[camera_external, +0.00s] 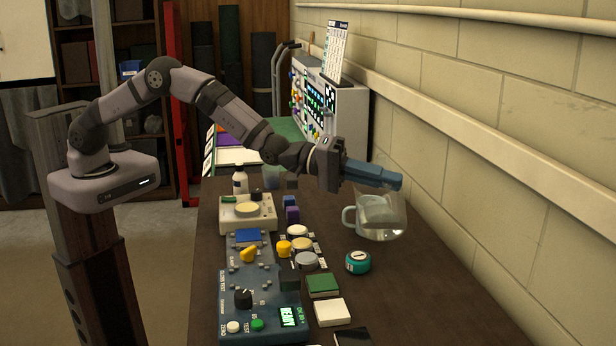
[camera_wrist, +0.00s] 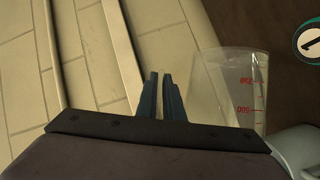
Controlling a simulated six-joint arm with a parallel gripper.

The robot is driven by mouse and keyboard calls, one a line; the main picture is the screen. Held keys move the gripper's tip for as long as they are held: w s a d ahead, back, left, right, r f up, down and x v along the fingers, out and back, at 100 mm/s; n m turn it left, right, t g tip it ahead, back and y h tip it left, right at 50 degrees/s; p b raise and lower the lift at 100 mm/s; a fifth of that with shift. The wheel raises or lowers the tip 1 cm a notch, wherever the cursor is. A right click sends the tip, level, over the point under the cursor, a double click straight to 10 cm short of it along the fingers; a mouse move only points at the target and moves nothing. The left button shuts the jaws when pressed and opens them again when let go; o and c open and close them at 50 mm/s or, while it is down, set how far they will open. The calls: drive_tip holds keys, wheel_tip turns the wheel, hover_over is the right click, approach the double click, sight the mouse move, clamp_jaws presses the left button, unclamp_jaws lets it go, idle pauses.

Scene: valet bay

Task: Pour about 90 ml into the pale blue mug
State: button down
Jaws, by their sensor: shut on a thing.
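In the wrist view the beaker (camera_wrist: 232,88), with red markings, is right of the fingers. My gripper (camera_wrist: 160,97) is shut on the beaker, though the exact contact is hard to see. My gripper (camera_external: 400,181) points right, above the dark bench. The pale blue mug (camera_external: 348,218) is behind and left of the beaker, which partly hides it. A pale rounded edge (camera_wrist: 296,146), likely the mug, shows at lower right in the wrist view.
A teal round object (camera_external: 358,263) stands on the bench (camera_external: 430,290) in front of the mug. A blue control panel (camera_external: 250,300), buttons and a white scale-like device (camera_external: 248,212) fill the left side. A block wall (camera_external: 520,130) rises at right. The bench's front right is clear.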

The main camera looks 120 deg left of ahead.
sight(384, 162)
drive_tip(key=shift+s+a+r+n+p, duration=0.25)
drive_tip(key=shift+a+r+n+p, duration=0.15)
drive_tip(key=shift+r+p, duration=0.25)
drive_tip(key=shift+s+a+r+t, duration=0.2)
drive_tip(key=shift+a+r+t, duration=0.05)
drive_tip(key=shift+t, duration=0.05)
drive_tip(key=shift+s+a+r+n, duration=0.3)
drive_tip(key=shift+a+n, duration=0.05)
drive_tip(key=shift+a, duration=0.15)
drive_tip(key=shift+s+a+r+n, duration=0.3)
drive_tip(key=shift+a+n, duration=0.05)
drive_tip(key=shift+a, duration=0.1)
idle(1.4)
drive_tip(key=w+d+f+m+b, duration=0.2)
drive_tip(key=d+f, duration=0.1)
drive_tip(key=w+d+f+m+g+b, duration=0.1)
drive_tip(key=d+b, duration=0.1)
drive_tip(key=shift+f, duration=0.4)
drive_tip(key=shift+w+m, duration=0.2)
drive_tip(key=shift+m, duration=0.3)
drive_tip(key=shift+s+r, duration=0.1)
drive_tip(key=shift+d+f+m+g+y+b, duration=0.3)
drive_tip(key=shift+m+g+b, duration=0.1)
drive_tip(key=shift+g+b, duration=0.15)
drive_tip(key=shift+w+f, duration=0.1)
drive_tip(key=shift+w, duration=0.1)
idle(0.8)
